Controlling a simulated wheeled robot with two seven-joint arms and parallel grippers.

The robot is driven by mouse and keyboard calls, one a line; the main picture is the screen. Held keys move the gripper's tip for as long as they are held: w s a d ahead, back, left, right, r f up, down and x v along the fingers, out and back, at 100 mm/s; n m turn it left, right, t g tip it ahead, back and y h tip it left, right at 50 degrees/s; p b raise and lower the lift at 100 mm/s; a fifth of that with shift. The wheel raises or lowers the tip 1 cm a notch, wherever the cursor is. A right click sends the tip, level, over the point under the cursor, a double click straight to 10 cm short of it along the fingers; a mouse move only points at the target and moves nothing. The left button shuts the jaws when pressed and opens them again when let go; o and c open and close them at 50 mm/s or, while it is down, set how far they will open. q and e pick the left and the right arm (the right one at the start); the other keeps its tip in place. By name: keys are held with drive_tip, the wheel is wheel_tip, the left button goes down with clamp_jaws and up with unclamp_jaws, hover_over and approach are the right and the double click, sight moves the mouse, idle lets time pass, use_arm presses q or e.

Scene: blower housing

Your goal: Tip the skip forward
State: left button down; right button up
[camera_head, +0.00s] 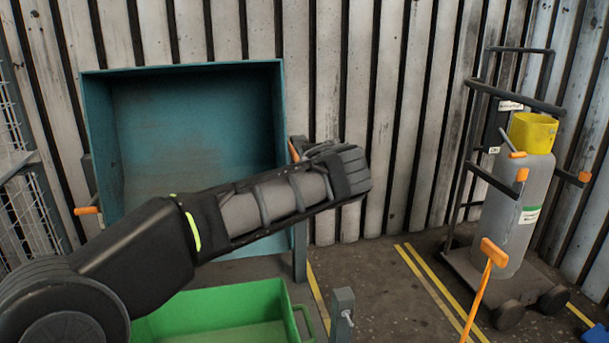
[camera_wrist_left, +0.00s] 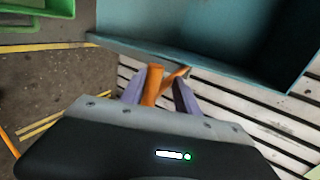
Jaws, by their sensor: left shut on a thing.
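The teal skip (camera_head: 280,110) stands against the corrugated wall in the head view, with its open side facing me, so it looks tilted forward. Its rim and side also show at the top of the left wrist view (camera_wrist_left: 140,50). An orange grip (camera_head: 87,210) sticks out at its left side. My left arm crosses in front of the skip and hides its lower right part. In the left wrist view my left gripper (camera_wrist_left: 158,92) is shut on an orange handle (camera_wrist_left: 152,84) beside the skip. The fingertips are hidden in the head view. My right gripper is not in view.
A green bin (camera_head: 294,312) stands below the skip, partly hidden by my arm. A grey post (camera_head: 342,314) is beside it. A trolley (camera_head: 466,170) with a grey cylinder (camera_head: 515,220) and yellow cap stands at right.

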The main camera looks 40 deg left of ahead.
use_arm(q)
drive_tip(key=shift+s+a+f, duration=0.1)
drive_tip(key=shift+f, duration=0.85)
drive_tip(key=c, duration=1.4)
unclamp_jaws()
drive_tip(key=shift+f, duration=0.1)
drive_tip(key=v, duration=0.2)
drive_tip(key=p+v, duration=0.1)
drive_tip(key=v, duration=0.2)
drive_tip(key=p+v, duration=0.1)
drive_tip(key=v, duration=0.2)
drive_tip(key=shift+w+r, duration=0.2)
drive_tip(key=shift+r, duration=0.05)
